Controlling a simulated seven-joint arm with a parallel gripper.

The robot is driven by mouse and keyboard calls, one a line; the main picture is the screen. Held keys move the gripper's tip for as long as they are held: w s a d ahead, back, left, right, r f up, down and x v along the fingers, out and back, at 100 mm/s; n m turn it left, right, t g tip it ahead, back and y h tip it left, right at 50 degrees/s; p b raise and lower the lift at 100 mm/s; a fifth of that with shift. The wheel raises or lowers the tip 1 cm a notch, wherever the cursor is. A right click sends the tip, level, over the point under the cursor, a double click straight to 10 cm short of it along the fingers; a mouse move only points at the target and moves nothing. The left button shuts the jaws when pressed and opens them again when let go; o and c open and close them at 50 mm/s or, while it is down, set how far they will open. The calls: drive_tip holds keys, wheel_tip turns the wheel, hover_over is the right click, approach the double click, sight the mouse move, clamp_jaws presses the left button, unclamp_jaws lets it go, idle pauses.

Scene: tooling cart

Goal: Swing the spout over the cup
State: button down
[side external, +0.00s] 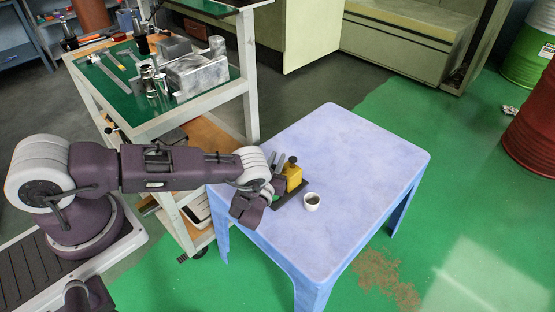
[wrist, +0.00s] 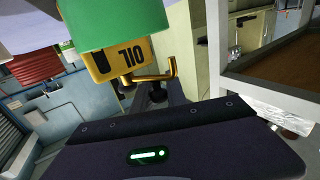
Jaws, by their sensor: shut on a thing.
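A yellow oil dispenser (side external: 293,179) with a black knob on top stands on the blue table, at its left side. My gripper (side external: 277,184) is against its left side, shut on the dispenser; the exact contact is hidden. In the wrist view the dispenser (wrist: 119,61) appears upside down, with a green part and black OIL lettering. Its brass spout (wrist: 152,77) has a bent end and sticks out to the right there. The spout cannot be made out in the side view.
The blue table (side external: 365,165) is clear to the right and behind the cup. A tooling cart (side external: 140,123) with metal parts and tools on its green top stands behind my arm, left of the table. Red (side external: 535,130) and green (side external: 529,50) drums stand far right.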

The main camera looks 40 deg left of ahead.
drive_tip(key=shift+s+d+n+g+y, duration=0.1)
drive_tip(key=shift+s+n+g+y, duration=0.2)
drive_tip(key=shift+n+g+y, duration=0.85)
drive_tip(key=shift+s+d+n+g+y, duration=0.1)
drive_tip(key=shift+s+n+g+y, duration=0.25)
drive_tip(key=shift+n+g+y, duration=0.8)
drive_tip(key=shift+s+d+n+g+y, duration=0.1)
drive_tip(key=shift+s+n+g+y, duration=0.2)
drive_tip(key=shift+n+g+y, duration=0.75)
drive_tip(key=shift+y, duration=0.35)
drive_tip(key=c, duration=1.7)
unclamp_jaws()
drive_tip(key=v, duration=0.7)
